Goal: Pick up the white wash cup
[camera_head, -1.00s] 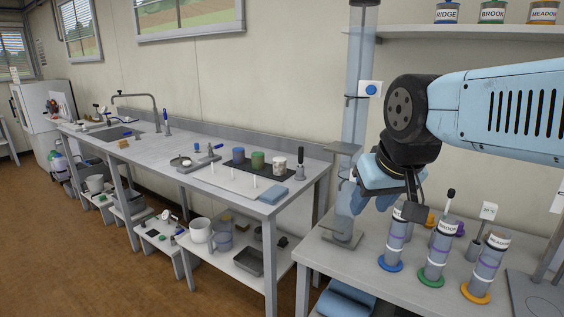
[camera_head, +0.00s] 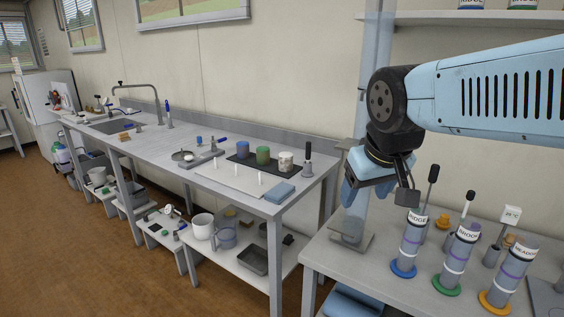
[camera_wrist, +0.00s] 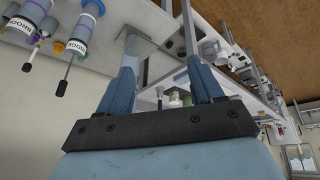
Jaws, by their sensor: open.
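A white cup (camera_head: 286,161) with dark marks on its side stands upright at the right end of a black mat (camera_head: 240,160) on the long bench. A green cup (camera_head: 263,156) and a blue cup (camera_head: 242,150) stand in a row to its left. My gripper (camera_head: 357,192) hangs in the air to the right of the cups, apart from them, pointing down. In the wrist view my gripper (camera_wrist: 162,84) has its two blue fingers spread with nothing held. Small bench items show beyond the fingers there, too small to name surely.
Labelled soil columns (camera_head: 411,243) stand on the right bench (camera_head: 375,265), near a clear upright tube (camera_head: 375,100). A dark-handled tool (camera_head: 308,158) stands close right of the white cup. A white pot (camera_head: 202,226) sits on the lower shelf.

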